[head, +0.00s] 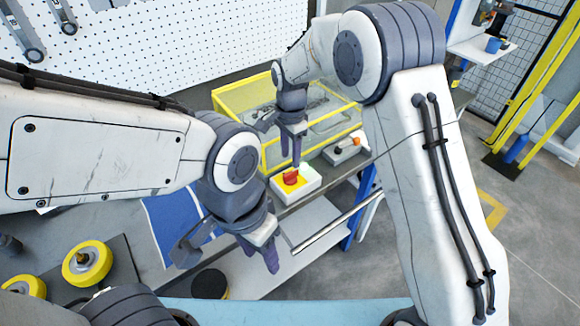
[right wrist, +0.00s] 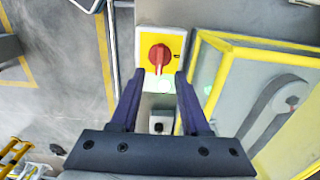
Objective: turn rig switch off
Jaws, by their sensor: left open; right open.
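The rig switch is a red rotary knob (head: 291,177) on a yellow plate on a white box (head: 307,186), at the front edge of the bench. In the right wrist view the knob (right wrist: 159,57) lies just beyond and between my fingertips, its ridge running roughly up and down the picture. My right gripper (head: 295,160) is open and points down over the knob; in the wrist view its fingers (right wrist: 160,75) are spread and empty. I cannot tell whether they touch the knob. My left gripper (head: 262,258) is open and empty, lower and nearer, apart from the switch.
A yellow-framed clear enclosure (head: 240,97) stands right behind the switch. A small box with an orange-and-black part (head: 345,149) sits to its right. Yellow-rimmed wheels (head: 88,264) lie on a dark surface at lower left. Open floor (head: 535,240) is at right.

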